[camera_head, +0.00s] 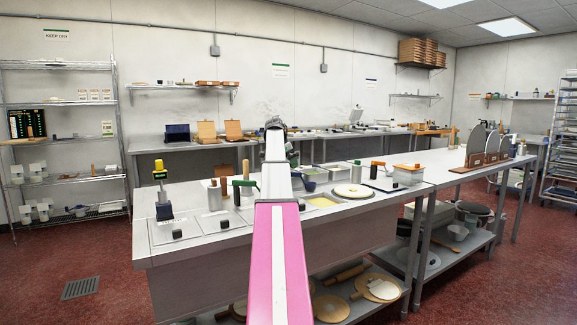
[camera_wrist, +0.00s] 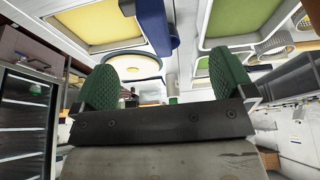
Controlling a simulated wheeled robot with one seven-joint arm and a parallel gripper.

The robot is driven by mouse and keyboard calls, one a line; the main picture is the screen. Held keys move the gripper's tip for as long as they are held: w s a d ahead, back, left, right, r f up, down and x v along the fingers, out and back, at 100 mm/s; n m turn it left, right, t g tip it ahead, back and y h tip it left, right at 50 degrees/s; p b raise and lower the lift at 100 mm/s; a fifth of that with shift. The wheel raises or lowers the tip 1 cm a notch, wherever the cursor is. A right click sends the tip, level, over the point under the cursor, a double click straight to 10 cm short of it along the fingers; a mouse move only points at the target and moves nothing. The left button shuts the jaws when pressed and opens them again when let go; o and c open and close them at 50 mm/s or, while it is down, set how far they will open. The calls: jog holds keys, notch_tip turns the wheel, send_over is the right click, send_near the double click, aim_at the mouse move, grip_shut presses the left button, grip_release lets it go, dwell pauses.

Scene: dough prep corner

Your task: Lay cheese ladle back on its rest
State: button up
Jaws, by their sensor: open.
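My gripper (camera_wrist: 164,82) is open in the wrist view, with its two green ribbed fingers apart and nothing held between them. In the head view my pink and white arm reaches over the prep table and hides much of the gripper. A blue object (camera_wrist: 158,25) hangs beside a yellow-filled pan beyond the fingers in the wrist view; I cannot tell whether it is the cheese ladle. No ladle or rest can be clearly made out.
The steel prep table (camera_head: 190,255) holds a yellow-filled pan (camera_head: 322,202), a round board (camera_head: 353,191) and a yellow and black tool (camera_head: 160,185). Upright discs in a wooden rack (camera_head: 487,160) stand at right.

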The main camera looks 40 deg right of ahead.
jog(key=shift+v, duration=1.7)
jog(key=shift+s+f, duration=0.1)
